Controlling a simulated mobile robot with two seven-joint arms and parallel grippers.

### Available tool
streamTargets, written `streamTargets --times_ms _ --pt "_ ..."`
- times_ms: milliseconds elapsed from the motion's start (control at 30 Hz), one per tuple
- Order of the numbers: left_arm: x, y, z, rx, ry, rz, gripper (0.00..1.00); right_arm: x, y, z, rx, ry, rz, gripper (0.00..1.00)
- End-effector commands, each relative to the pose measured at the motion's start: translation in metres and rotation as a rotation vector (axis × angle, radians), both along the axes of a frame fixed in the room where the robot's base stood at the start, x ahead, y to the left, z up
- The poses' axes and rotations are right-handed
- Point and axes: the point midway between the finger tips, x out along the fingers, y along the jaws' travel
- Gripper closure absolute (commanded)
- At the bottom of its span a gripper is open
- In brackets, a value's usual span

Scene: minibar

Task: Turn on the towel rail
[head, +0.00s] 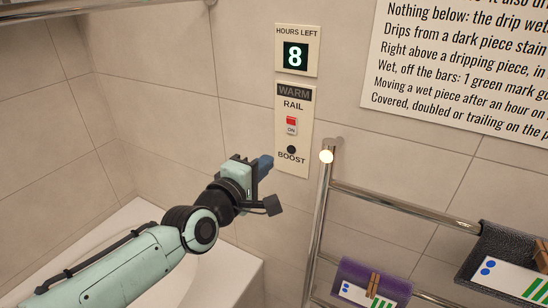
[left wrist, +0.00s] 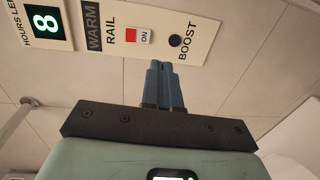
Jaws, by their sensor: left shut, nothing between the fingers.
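The wall panel (head: 296,160) is a cream plate marked WARM RAIL. In the left wrist view the red-and-white switch (left wrist: 137,36) and black button (left wrist: 175,40) both show. The chrome towel rail (head: 318,215) stands to the right of the panel. My left gripper (head: 266,163) is shut and empty, its blue fingers just left of the panel's lower end. The fingers (left wrist: 162,68) also show in the left wrist view. My right gripper is out of view.
An HOURS LEFT display (head: 297,55) above reads 8. A purple cloth (head: 355,270) and a dark grey cloth (head: 495,245) hang on the rail with tags and pegs. A text sign (head: 460,65) is at upper right. A white tub (head: 120,225) is at lower left.

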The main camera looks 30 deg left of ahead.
Motion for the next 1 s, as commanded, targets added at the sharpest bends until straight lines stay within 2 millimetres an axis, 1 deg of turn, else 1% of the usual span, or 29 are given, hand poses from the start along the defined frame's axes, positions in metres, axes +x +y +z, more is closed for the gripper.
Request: streamTargets --times_ms 33,100,200,300,867,967,1000 --pt "-0.01 0.0 0.0 0.0 -0.004 -0.001 1.0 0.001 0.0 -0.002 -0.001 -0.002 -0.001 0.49" --pt "-0.019 0.0 -0.001 0.0 -0.003 0.0 1.0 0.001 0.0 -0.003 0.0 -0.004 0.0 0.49" --pt "-0.028 0.0 -0.002 0.0 -0.002 0.0 1.0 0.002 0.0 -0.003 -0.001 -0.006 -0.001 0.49" --pt "-0.033 0.0 -0.003 0.0 -0.001 0.0 1.0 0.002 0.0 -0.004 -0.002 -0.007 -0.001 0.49" --pt "-0.033 0.0 -0.003 0.001 0.0 0.0 1.0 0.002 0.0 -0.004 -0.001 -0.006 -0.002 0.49" --pt "-0.027 -0.001 -0.017 0.017 0.027 -0.005 1.0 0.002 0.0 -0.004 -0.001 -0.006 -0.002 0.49" --pt "-0.021 -0.002 -0.03 0.031 0.051 -0.009 1.0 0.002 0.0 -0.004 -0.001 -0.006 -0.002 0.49"
